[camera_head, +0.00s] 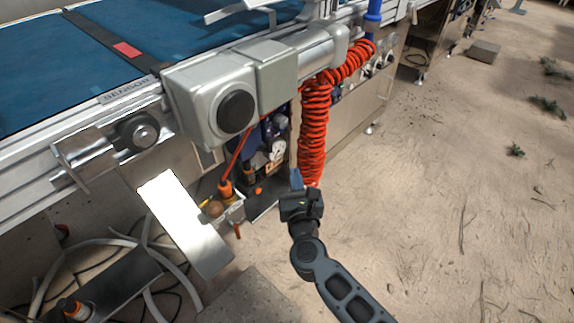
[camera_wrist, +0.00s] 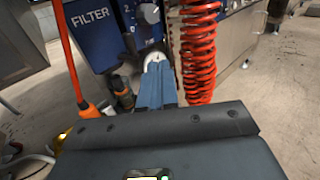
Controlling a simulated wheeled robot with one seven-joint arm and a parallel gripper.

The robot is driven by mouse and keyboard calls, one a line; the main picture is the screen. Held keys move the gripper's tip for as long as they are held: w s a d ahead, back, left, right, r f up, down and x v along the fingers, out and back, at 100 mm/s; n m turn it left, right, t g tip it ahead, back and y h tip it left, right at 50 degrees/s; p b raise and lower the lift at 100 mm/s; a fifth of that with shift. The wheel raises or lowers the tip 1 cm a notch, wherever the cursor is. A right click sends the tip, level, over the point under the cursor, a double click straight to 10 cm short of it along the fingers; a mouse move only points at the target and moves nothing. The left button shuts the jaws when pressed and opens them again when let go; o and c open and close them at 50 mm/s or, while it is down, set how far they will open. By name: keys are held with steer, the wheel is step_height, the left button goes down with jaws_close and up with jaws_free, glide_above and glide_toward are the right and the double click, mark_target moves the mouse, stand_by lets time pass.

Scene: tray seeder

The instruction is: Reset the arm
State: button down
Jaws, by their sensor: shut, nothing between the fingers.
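My gripper (camera_head: 297,180) is at the end of my dark arm, low in the middle of the head view, in front of the machine's lower cabinet. In the wrist view its blue fingers (camera_wrist: 157,86) lie together, shut and empty. They point toward the cabinet, between the blue panel marked FILTER (camera_wrist: 92,38) and the coiled red hose (camera_wrist: 199,50). In the head view the coiled hose (camera_head: 314,125) hangs just behind and above the gripper. I cannot tell whether the fingers touch anything there.
The conveyor with a blue belt (camera_head: 50,80) and a grey motor housing (camera_head: 210,95) stands above left. A shiny metal plate (camera_head: 185,225) juts out left of the gripper, near loose cables and pale hoses (camera_head: 90,243). The sandy floor (camera_head: 450,200) at right is mostly clear.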

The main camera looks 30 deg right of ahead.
steer(key=s+a+r+n+t+y, duration=0.1)
steer(key=s+a+r+n+y, duration=0.1)
steer(key=s+n, duration=0.9)
steer(key=s+a+r+n+y, duration=0.1)
steer(key=s+r+n+y, duration=0.1)
steer(key=s+n, duration=0.85)
steer(key=s+a+r+n+g+y, duration=0.1)
steer(key=s+r+n, duration=0.3)
steer(key=s+n, duration=0.25)
steer(key=s+a+r+n+g+y, duration=0.1)
steer(key=s+a+r+n+y, duration=0.15)
steer(key=s+n, duration=0.4)
steer(key=s+r+n, duration=0.4)
steer(key=s+n, duration=0.2)
steer(key=n, duration=0.1)
step_height(320, 180, up, 24)
steer(key=p, duration=2.4)
steer(key=shift+a, duration=0.15)
